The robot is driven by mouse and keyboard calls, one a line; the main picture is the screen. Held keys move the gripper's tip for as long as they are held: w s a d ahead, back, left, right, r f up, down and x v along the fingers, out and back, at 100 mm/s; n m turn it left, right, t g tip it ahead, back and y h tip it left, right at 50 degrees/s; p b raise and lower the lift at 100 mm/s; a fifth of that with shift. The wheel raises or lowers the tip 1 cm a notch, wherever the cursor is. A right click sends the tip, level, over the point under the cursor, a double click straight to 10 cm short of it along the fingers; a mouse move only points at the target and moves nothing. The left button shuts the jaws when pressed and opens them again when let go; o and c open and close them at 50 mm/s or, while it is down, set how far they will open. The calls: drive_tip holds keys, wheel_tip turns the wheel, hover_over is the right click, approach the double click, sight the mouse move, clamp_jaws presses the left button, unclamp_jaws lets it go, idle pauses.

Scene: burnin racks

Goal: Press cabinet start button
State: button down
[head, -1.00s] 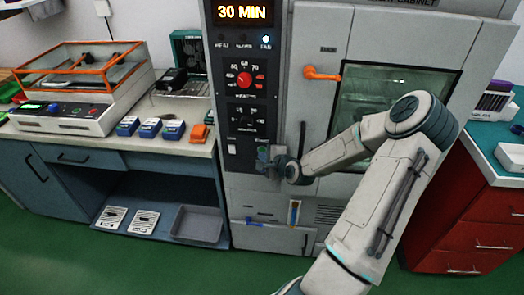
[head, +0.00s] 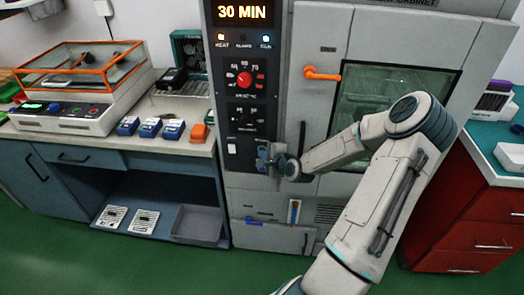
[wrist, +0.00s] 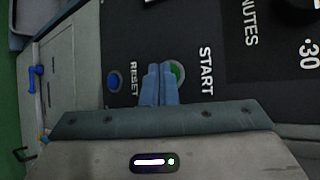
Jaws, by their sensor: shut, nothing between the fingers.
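The grey cabinet (head: 310,205) stands in the middle with a black control panel (head: 228,122) on its left side. In the wrist view the green start button (wrist: 177,72) sits beside the START label, partly hidden behind my fingertips. The blue reset button (wrist: 114,81) is to its left. My gripper (wrist: 159,75) is shut and empty, its tips at the start button; I cannot tell whether they touch it. In the head view my gripper (head: 265,155) is at the lower panel.
An orange door handle (head: 322,74) and a windowed door are right of the panel. A workbench (head: 190,148) with blue blocks (head: 150,127) and an orange-framed case (head: 80,65) is at left. A red drawer cabinet (head: 470,225) is at right.

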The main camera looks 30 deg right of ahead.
drive_tip(key=shift+s, duration=0.1)
idle(0.3)
drive_tip(key=shift+s+a, duration=0.45)
drive_tip(key=shift+s, duration=0.15)
drive_tip(key=s+a, duration=0.1)
drive_tip(key=s, duration=0.1)
drive_tip(key=s+a, duration=0.1)
drive_tip(key=s, duration=0.1)
drive_tip(key=shift+a+p, duration=0.4)
idle(0.7)
